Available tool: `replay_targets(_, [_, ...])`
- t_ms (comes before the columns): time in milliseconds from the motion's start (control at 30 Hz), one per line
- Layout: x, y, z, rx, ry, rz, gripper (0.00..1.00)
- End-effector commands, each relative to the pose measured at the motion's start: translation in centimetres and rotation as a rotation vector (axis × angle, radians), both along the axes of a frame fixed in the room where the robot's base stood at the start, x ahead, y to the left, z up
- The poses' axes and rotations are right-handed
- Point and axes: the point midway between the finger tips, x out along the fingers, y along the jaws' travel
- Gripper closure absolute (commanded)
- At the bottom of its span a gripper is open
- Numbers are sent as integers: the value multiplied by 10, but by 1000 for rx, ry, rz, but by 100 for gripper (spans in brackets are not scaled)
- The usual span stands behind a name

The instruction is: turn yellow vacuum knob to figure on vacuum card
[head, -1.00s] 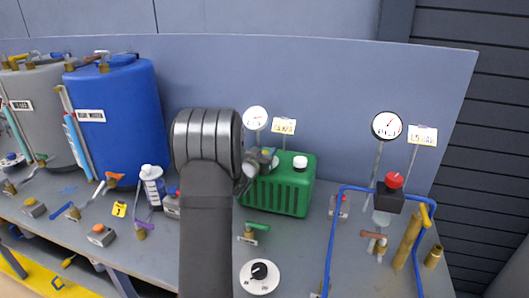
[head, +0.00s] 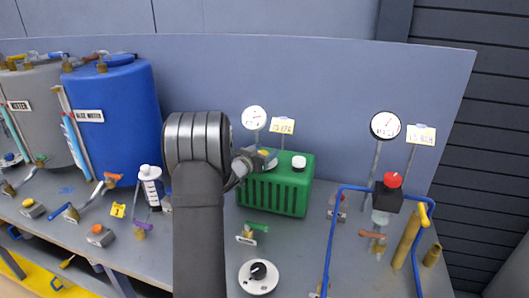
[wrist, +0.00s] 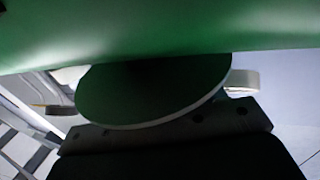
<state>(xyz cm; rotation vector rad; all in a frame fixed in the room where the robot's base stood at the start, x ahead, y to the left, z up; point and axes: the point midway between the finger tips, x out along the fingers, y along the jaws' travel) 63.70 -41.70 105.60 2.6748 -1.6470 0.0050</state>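In the head view my gripper (head: 258,161) is at the upper left of the green ribbed box (head: 290,188). A small yellow patch (head: 264,153), perhaps the yellow vacuum knob, shows at the gripper's tip; most of it is hidden. I cannot tell whether the fingers touch it. A yellow-and-white card (head: 283,126) stands behind the box beside a round white gauge (head: 255,117); its figure is too blurred to read surely. The wrist view shows a dark disc with a pale rim (wrist: 155,95) against a green surface (wrist: 150,30). The finger gap is not visible.
A white cap (head: 298,162) sits on the green box. A black-and-white dial (head: 259,276) and a green-handled valve (head: 256,227) are in front. Blue piping (head: 332,235) with a red knob (head: 393,180), gauge (head: 386,126) and second card (head: 421,135) stand right. A blue drum (head: 115,140) stands left.

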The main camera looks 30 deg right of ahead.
Motion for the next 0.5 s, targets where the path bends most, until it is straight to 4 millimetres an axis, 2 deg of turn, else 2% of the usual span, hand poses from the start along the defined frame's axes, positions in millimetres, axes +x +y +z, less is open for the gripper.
replay_targets(267, [-2, 5, -1, 1, 2, 1, 37])
replay_targets(367, [-7, 16, -1, 1, 2, 2, 37])
replay_targets(500, [-20, 43, -1, 2, 3, 3, 37])
